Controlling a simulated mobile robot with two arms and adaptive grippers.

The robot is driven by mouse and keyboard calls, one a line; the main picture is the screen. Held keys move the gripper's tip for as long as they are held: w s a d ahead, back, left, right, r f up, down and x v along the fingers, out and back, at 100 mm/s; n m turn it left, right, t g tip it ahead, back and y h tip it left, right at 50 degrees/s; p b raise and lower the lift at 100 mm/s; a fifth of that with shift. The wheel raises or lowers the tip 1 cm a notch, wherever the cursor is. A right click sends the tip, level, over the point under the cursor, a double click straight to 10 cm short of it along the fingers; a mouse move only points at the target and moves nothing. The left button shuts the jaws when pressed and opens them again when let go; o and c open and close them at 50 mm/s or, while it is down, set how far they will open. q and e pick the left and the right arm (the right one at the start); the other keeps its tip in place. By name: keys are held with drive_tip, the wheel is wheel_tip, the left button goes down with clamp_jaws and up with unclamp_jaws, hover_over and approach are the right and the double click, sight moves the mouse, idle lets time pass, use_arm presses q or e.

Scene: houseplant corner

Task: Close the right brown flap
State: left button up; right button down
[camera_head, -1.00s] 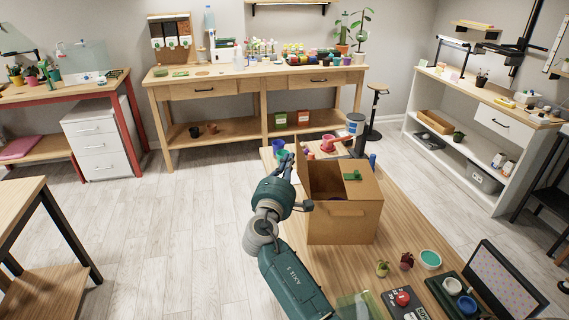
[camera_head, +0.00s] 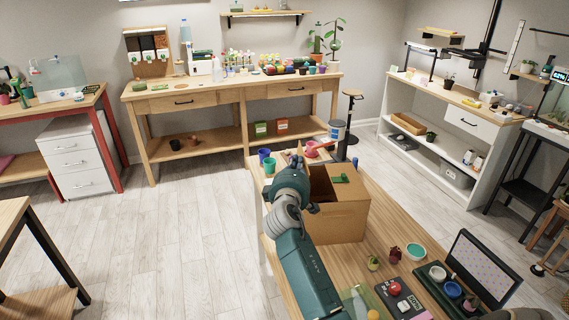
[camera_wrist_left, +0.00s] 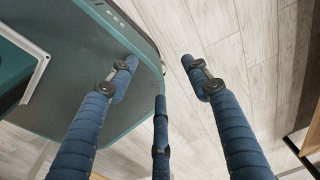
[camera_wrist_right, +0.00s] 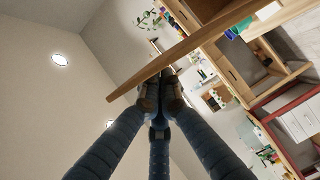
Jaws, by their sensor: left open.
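The brown cardboard box (camera_head: 338,222) stands on the wooden table, its dark inside partly showing. A panel with a small green piece (camera_head: 338,180) lies over the right part of its top. A brown flap (camera_head: 299,147) stands up at the box's left side, mostly hidden by my right gripper (camera_head: 297,162). In the right wrist view, the fingers of my right gripper (camera_wrist_right: 161,88) are together at a brown panel's edge (camera_wrist_right: 190,45); whether they touch it is unclear. My left gripper (camera_wrist_left: 157,68) is open and empty above the floor, outside the head view.
The table (camera_head: 350,262) carries cups (camera_head: 270,165) and a red watering can (camera_head: 313,150) behind the box. Floor left of the table is clear.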

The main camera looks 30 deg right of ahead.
use_arm(q)
wheel_tip(320, 180, up, 6)
drive_tip(key=d+p, duration=0.1)
drive_tip(key=p, duration=0.4)
use_arm(e)
drive_tip(key=s+d+f+m+y, duration=0.4)
drive_tip(key=d+f+m, duration=0.2)
drive_tip(key=d+m, duration=0.3)
drive_tip(key=shift+s+f+m, duration=0.3)
drive_tip(key=shift+s+m, duration=0.05)
drive_tip(key=shift+m, duration=0.95)
use_arm(q)
drive_tip(key=shift+d, duration=0.1)
use_arm(e)
drive_tip(key=shift+f, duration=0.1)
use_arm(q)
drive_tip(key=shift+r+p, duration=0.1)
drive_tip(key=shift+p, duration=0.25)
